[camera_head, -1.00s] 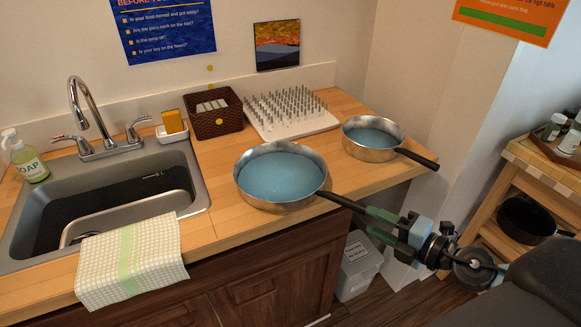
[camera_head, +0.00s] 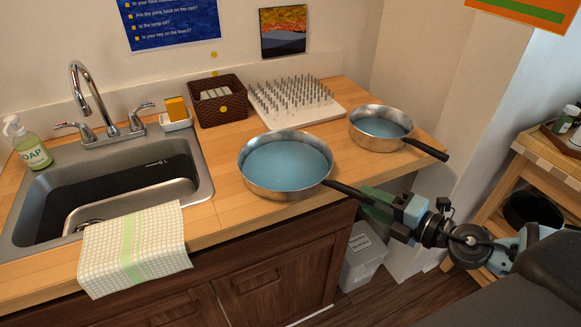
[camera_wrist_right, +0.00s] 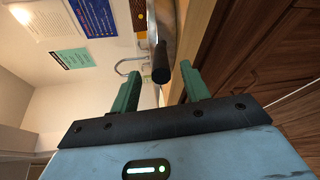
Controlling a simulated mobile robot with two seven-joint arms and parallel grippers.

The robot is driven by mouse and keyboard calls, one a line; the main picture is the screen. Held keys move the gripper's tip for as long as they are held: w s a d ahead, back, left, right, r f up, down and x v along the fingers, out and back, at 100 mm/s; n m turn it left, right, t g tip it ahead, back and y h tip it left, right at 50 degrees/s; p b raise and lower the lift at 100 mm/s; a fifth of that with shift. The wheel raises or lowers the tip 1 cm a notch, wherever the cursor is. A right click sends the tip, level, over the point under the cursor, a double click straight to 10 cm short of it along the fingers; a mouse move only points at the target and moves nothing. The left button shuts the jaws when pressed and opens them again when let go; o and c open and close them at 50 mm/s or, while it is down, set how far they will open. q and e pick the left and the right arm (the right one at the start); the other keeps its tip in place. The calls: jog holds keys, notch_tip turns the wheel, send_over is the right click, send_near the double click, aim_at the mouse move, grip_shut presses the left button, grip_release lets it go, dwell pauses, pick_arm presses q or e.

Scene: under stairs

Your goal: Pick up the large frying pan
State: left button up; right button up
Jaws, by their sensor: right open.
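The large frying pan (camera_head: 286,165) is round and silver with a blue-grey inside. It sits on the wooden counter right of the sink, its black handle (camera_head: 347,190) reaching out past the counter's front edge. My right gripper (camera_head: 372,200) is at the end of this handle. In the right wrist view the two green fingers are apart (camera_wrist_right: 158,92), and the black handle (camera_wrist_right: 160,66) shows end-on between and just beyond them. The gripper is open and not closed on it. My left gripper is not in view.
A smaller pan (camera_head: 380,128) stands to the right, its handle pointing right. A spiked white board (camera_head: 330,113) and a brown basket (camera_head: 219,102) are behind. The sink (camera_head: 200,192) with a draped towel (camera_head: 135,250) is left.

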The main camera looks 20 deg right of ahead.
aim_at(339, 185)
jog(key=shift+w, duration=0.1)
jog(key=shift+x, duration=1.85)
jog(key=shift+w+a+f, duration=0.2)
jog(key=shift+w+a, duration=0.1)
jog(key=shift+w, duration=0.3)
jog(key=shift+c, duration=0.4)
grip_shut()
jog(key=shift+w+r, duration=0.1)
jog(key=shift+r, duration=0.1)
